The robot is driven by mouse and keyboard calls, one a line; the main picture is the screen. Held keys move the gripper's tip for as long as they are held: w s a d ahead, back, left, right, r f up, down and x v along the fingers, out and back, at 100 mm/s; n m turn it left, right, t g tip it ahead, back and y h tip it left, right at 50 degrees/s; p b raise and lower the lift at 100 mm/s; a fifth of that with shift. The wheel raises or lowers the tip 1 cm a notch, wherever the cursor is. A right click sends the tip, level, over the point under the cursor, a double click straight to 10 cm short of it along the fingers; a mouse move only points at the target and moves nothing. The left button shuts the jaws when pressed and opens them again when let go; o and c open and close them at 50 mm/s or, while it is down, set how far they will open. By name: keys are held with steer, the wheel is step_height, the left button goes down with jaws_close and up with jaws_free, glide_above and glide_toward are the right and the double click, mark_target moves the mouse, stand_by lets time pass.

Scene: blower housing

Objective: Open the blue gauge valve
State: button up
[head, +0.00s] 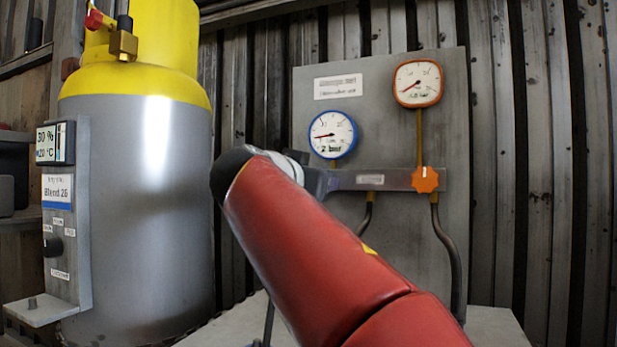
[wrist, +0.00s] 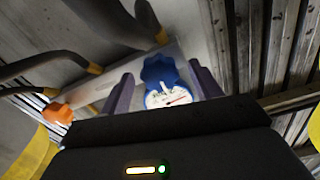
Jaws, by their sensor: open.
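The blue gauge valve knob (wrist: 158,69) shows in the wrist view, lobed and set just beside the blue-rimmed gauge (wrist: 168,98). My gripper (wrist: 160,74) is open, with one purple-grey finger on each side of the knob in that view. I cannot tell whether the fingers touch it. In the head view the blue-rimmed gauge (head: 332,135) is on the left of the grey panel, its needle pointing left. My red arm crosses in front of the panel there and hides the blue knob; the gripper is mostly hidden too.
The orange knob (head: 425,180) sits below the orange-rimmed gauge (head: 418,81) on the right of the panel (head: 310,110). Dark hoses (head: 450,250) hang below. A large grey cylinder with yellow top (head: 140,200) stands at left, with a control box (head: 62,230) on its side.

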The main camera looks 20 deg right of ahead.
steer(key=shift+w+d, duration=0.45)
steer(key=c, duration=1)
steer(key=shift+o, duration=0.2)
